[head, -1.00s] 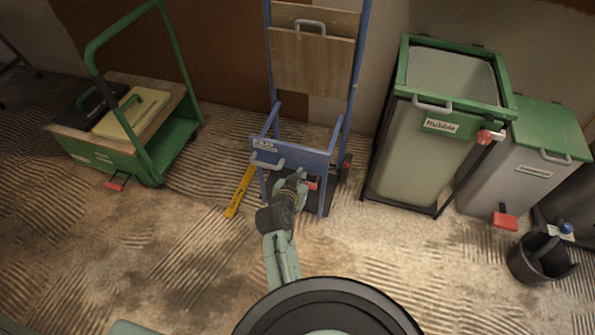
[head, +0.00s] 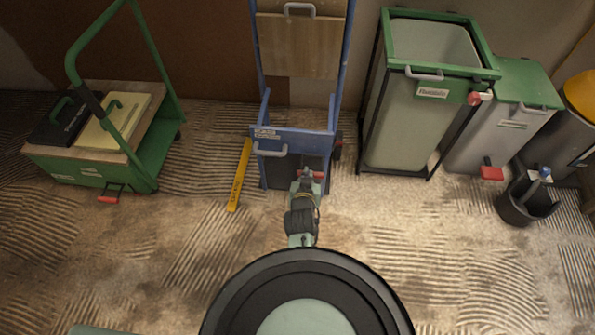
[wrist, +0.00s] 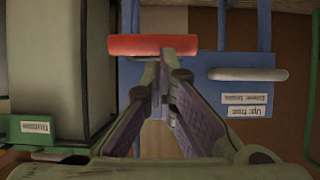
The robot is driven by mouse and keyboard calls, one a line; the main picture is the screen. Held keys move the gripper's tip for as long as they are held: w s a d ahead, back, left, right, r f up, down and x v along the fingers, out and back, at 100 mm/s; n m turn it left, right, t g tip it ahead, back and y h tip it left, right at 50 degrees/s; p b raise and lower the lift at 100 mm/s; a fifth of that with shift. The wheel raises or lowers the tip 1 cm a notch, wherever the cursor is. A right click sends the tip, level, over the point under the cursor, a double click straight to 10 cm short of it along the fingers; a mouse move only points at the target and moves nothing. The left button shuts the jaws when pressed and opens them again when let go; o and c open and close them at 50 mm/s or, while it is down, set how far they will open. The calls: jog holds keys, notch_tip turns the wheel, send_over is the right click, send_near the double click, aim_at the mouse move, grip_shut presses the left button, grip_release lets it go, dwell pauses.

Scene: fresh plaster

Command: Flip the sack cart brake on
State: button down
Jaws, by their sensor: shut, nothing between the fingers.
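The blue sack cart (head: 310,143) stands against the wall in the middle of the head view. Its red brake lever (head: 317,174) shows just past my gripper (head: 306,178), low on the right of the cart. In the wrist view the lever is a red bar (wrist: 135,44) across the fingertips (wrist: 163,62) of my gripper, which is shut and empty. The fingertips are at or very near the bar; contact cannot be told. An upside-down label (wrist: 246,105) on the blue plate reads "Up: free, Down: brake". Which way the lever stands is unclear.
A green platform cart (head: 155,172) stands left, a yellow level (head: 239,176) lies beside the sack cart. Right are a green-framed bin (head: 400,130), a grey green-lidded bin (head: 490,145) and a black bucket (head: 520,208). The front floor is clear.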

jog(key=shift+s+d+f+b, duration=0.1)
jog(key=shift+s+f+b, duration=0.1)
jog(key=shift+f, duration=0.4)
jog(key=shift+s+f+b, duration=0.1)
jog(key=shift+f+b, duration=0.05)
jog(key=shift+f, duration=0.4)
jog(key=shift+r, duration=0.1)
notch_tip(320, 180, up, 10)
dwell(0.7)
